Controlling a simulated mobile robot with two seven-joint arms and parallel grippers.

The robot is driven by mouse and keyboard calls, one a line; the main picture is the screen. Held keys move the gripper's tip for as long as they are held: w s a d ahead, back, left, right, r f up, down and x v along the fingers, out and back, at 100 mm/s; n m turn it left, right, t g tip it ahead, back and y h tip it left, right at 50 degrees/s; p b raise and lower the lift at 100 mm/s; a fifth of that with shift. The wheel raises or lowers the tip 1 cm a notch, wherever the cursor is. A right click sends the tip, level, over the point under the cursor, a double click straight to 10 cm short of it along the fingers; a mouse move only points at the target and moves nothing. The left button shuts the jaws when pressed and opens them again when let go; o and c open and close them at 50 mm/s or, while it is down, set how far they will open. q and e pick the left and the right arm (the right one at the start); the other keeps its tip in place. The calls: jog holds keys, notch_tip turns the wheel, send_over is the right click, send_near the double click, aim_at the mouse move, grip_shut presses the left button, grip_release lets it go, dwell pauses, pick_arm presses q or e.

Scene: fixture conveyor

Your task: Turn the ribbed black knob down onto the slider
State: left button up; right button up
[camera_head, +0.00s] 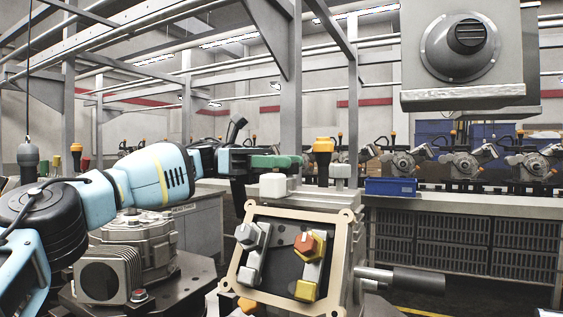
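A fixture with a beige frame (343,248) stands at the bottom centre. Its panel holds a grey piece with a grey knob (248,236) and a yellow piece with an orange-red knob (308,245). A smooth-looking black cylinder (418,281) sticks out right on a grey shaft. I cannot tell which black part is the ribbed knob or which piece is the slider. My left gripper (243,163) points right above the fixture's back left, beside a green bar (276,161) and a white block (271,186). Its fingers are too small to read. My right gripper is out of view.
A grey machine housing (102,280) stands left of the fixture. An orange-topped part (323,145) rises behind the fixture. A blue bin (390,187) sits on the back conveyor (470,204). A large grey box (463,97) hangs at the upper right.

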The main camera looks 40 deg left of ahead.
pick_arm(q)
jog(key=o, duration=0.5)
jog(key=shift+c, duration=0.2)
jog(key=shift+a, duration=0.15)
jog(key=s+a, duration=0.1)
jog(key=a, duration=0.6)
jog(key=shift+s+a, duration=0.15)
jog(key=shift+a, duration=0.1)
